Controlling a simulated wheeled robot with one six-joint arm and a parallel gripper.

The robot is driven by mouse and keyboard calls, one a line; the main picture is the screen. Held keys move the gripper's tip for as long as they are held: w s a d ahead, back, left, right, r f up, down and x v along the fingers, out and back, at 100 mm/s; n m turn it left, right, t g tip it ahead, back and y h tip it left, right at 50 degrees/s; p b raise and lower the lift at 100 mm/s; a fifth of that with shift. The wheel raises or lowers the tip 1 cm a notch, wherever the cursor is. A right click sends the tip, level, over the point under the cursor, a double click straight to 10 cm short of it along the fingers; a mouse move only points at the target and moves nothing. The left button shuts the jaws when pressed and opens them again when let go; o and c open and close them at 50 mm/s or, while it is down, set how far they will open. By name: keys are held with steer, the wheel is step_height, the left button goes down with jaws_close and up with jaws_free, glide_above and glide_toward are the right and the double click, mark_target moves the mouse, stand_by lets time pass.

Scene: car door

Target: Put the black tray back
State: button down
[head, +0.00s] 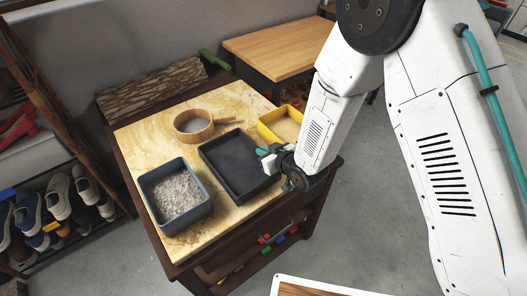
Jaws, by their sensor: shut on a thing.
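The black tray (228,163) is a shallow, empty rectangular tray in the head view. It is on or just above the light stone-patterned tabletop; I cannot tell whether it touches it. My gripper (266,157) reaches in from the right and is shut on the tray's right wall. My gripper and wrist hide part of that right side.
A grey bin (149,190) of pale grit stands left of the tray. A round wooden sieve (193,136) with a handle is behind it. A yellow container (266,131) is at the right rear. The tabletop (139,137) is clear at the back left. A log (150,88) lies behind.

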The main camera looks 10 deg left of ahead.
steer(key=c, duration=1.6)
jaws_free()
steer(key=shift+a, duration=0.1)
steer(key=shift+o, duration=0.2)
steer(key=shift+s+d+r, duration=0.15)
steer(key=shift+d+r, duration=0.05)
steer(key=v, duration=1.2)
steer(key=w+d+r+m+h, duration=0.3)
steer(key=w+d+r+h, duration=0.2)
steer(key=d+r, duration=0.5)
steer(key=s+d+r+m+g+h, duration=0.1)
steer(key=s+d+r+h, duration=0.15)
steer(key=d, duration=0.25)
steer(key=s+d+r+m+h, duration=0.1)
steer(key=s+d+r, duration=0.1)
steer(key=d+r, duration=0.3)
steer(key=s+d+r+m+g, duration=0.2)
steer(key=s+d+r, duration=0.3)
steer(key=s, duration=0.6)
steer(key=s+d+r+m+g+h, duration=0.1)
steer(key=s+d+r+g, duration=0.3)
steer(key=s, duration=0.7)
steer(key=shift+s+d+r+m, duration=0.25)
steer(key=shift+d+r+m, duration=0.1)
steer(key=shift+d+m, duration=0.55)
